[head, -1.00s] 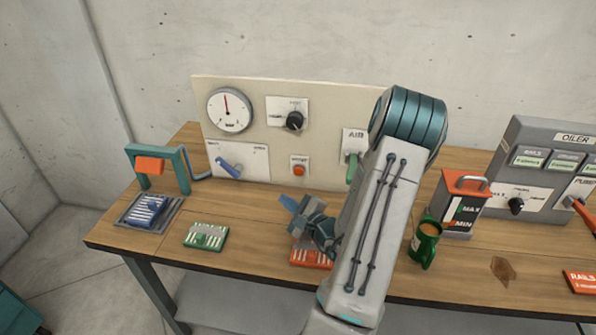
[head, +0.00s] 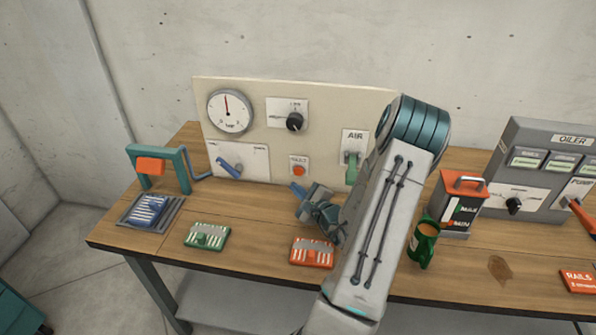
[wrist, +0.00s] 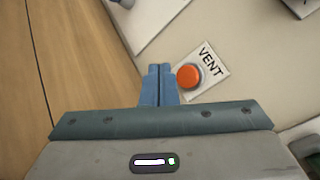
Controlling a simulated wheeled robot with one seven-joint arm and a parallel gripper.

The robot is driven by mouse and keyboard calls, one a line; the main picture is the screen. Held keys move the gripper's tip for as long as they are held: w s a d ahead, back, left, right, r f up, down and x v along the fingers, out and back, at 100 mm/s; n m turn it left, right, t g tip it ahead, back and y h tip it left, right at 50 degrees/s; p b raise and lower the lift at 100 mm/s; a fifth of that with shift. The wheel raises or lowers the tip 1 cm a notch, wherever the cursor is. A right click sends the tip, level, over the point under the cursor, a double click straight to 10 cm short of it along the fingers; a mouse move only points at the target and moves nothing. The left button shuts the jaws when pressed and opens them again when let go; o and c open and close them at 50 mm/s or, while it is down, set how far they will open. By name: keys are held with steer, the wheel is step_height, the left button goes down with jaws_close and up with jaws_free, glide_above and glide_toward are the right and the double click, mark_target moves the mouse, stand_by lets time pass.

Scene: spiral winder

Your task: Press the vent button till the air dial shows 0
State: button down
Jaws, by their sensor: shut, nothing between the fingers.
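The orange vent button (head: 299,170) sits on a small white plate low on the cream panel. In the wrist view the button (wrist: 189,76) is just right of my fingertips, beside the word VENT. The round white air dial (head: 230,111) is at the panel's upper left, its needle pointing about straight up; its numbers are too small to read. My gripper (head: 296,189) is shut and empty, a little below and in front of the button. In the wrist view its blue fingers (wrist: 159,71) are together, and I cannot tell whether they touch the panel.
A rotary knob (head: 294,122), a blue lever (head: 230,168) and a green AIR lever (head: 351,168) are on the panel. Green (head: 207,235) and orange (head: 312,252) cards lie on the bench. A green mug (head: 423,244) stands right of my arm.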

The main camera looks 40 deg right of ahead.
mark_target(294, 172)
steer(key=shift+w+d, duration=0.7)
steer(key=shift+d, duration=0.15)
steer(key=shift+w+d+b, duration=0.3)
steer(key=shift+w+d, duration=0.1)
steer(key=shift+d, duration=0.1)
steer(key=shift+w+d, duration=0.1)
stand_by(1.0)
steer(key=shift+w+d+b, duration=0.2)
steer(key=shift+d+b, duration=0.05)
steer(key=shift+b, duration=0.05)
steer(key=shift+w+d, duration=0.25)
steer(key=shift+d, duration=0.05)
stand_by(2.4)
steer(key=shift+s+a+b, duration=0.1)
steer(key=shift+b, duration=0.2)
stand_by(0.4)
steer(key=shift+s+a, duration=0.45)
steer(key=shift+a, duration=0.1)
